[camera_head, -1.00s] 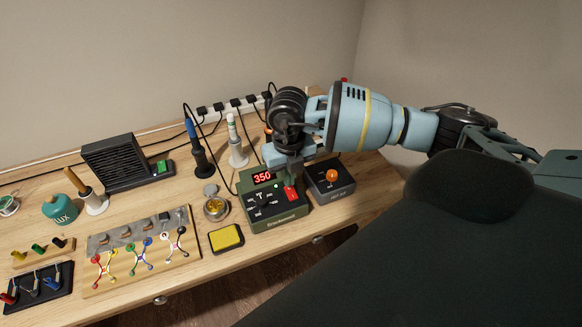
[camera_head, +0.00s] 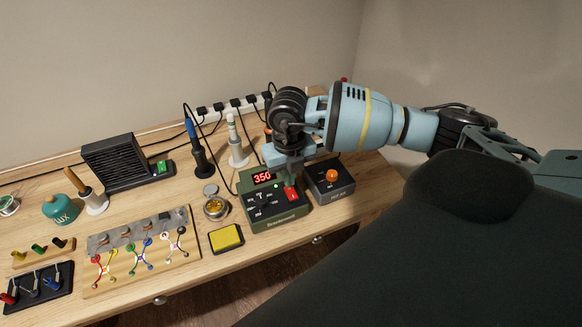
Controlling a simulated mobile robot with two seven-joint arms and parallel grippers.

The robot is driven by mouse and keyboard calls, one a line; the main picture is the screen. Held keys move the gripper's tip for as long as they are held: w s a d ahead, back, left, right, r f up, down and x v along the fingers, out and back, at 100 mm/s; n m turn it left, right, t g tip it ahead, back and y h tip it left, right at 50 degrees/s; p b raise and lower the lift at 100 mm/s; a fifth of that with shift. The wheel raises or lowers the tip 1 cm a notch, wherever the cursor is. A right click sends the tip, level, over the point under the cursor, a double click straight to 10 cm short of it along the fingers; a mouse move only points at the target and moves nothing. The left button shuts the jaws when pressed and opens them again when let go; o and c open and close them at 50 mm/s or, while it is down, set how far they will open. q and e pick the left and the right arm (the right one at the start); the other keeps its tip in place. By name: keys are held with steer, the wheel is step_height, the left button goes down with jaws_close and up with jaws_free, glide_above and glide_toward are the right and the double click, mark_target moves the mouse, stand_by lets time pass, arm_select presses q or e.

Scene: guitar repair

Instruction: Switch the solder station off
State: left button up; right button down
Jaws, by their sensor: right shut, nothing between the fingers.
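The solder station (camera_head: 277,211) is a green box on the bench, with a lit red display (camera_head: 263,178) that reads 350. A small green light glows below the display, and a black dial (camera_head: 264,200) sits on the left of the panel. A red switch (camera_head: 291,194) is on the right of the panel. My right gripper (camera_head: 289,184) is shut and empty, pointing down at the switch from above and behind. Its fingertips are at the switch's upper edge; I cannot tell whether they touch it. My left gripper is out of view.
A dark box with an orange knob (camera_head: 333,175) stands close to the right of the station. A yellow sponge (camera_head: 227,237) and a round tin (camera_head: 215,207) lie to its left. Iron holders (camera_head: 199,157) and a power strip (camera_head: 229,105) with cables are behind.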

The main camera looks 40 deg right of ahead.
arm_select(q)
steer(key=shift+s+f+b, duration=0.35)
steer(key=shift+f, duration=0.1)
arm_select(e)
steer(key=shift+f, duration=0.95)
steer(key=shift+r+p, duration=0.8)
steer(key=shift+r, duration=0.6)
steer(key=shift+r+p, duration=1.1)
steer(key=shift+r, duration=1.1)
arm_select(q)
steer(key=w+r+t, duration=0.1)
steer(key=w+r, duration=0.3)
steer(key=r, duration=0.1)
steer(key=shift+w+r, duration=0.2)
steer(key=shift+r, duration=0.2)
arm_select(e)
steer(key=shift+f, duration=0.1)
